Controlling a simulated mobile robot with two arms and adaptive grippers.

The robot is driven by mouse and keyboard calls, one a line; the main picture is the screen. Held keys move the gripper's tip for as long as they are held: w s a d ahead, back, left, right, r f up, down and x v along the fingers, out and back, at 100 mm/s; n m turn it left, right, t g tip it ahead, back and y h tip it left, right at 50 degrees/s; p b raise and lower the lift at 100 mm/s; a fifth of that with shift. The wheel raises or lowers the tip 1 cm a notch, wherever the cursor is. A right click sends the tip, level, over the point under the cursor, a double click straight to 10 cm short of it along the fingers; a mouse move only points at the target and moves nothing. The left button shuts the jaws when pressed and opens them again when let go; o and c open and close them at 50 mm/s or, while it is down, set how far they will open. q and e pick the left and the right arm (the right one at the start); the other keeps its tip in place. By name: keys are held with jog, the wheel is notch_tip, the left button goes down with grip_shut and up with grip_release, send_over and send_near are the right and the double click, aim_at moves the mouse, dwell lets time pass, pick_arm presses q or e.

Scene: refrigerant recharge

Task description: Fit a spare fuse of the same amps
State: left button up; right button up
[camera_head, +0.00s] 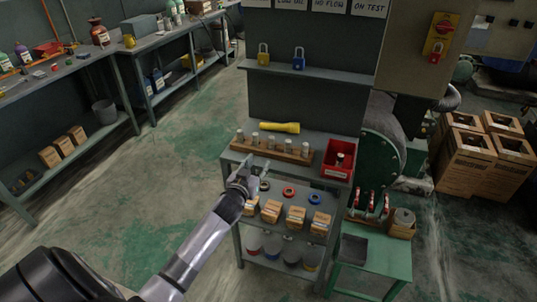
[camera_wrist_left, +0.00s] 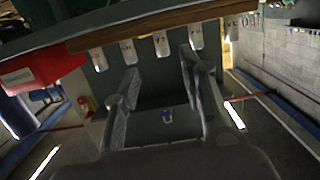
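Several pale cylindrical fuses stand upright in a row in a wooden rack (camera_head: 271,151) on the grey stand. In the left wrist view several fuses (camera_wrist_left: 162,44) hang across the top of the picture below the rack's brown edge (camera_wrist_left: 150,24); their markings are too small to read. My left gripper (camera_head: 254,172) is just in front of the rack's left part. In the left wrist view it (camera_wrist_left: 162,92) shows two fingers apart with nothing between them. A red bin (camera_head: 336,172) right of the rack holds a small item, perhaps a fuse. My right gripper is not in view.
A yellow torch (camera_head: 281,127) lies behind the rack. Yellow and blue padlocks (camera_head: 299,58) stand on the ledge above. Tape rolls (camera_head: 289,192) and cartons (camera_head: 271,211) sit on the shelf below. A green machine (camera_head: 384,135) stands to the right; the floor at left is clear.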

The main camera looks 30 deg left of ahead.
aim_at(270, 142)
pick_arm(q)
jog(key=b+x, duration=0.2)
jog(key=x, duration=0.1)
jog(key=b+x, duration=0.1)
jog(key=x, duration=0.3)
jog(key=r+b+x, duration=0.1)
jog(key=b+x, duration=0.1)
jog(key=x, duration=0.2)
jog(key=shift+w+r+b, duration=0.1)
jog(key=shift+w+b, duration=0.15)
jog(key=shift+b, duration=0.1)
jog(key=shift+w+a+r, duration=0.15)
jog(key=shift+w+a, duration=0.05)
jog(key=shift+w, duration=0.4)
jog(key=shift+c, duration=0.3)
grip_shut()
jog(key=shift+r, duration=0.1)
jog(key=shift+r+p, duration=1.3)
jog(key=shift+r, duration=0.15)
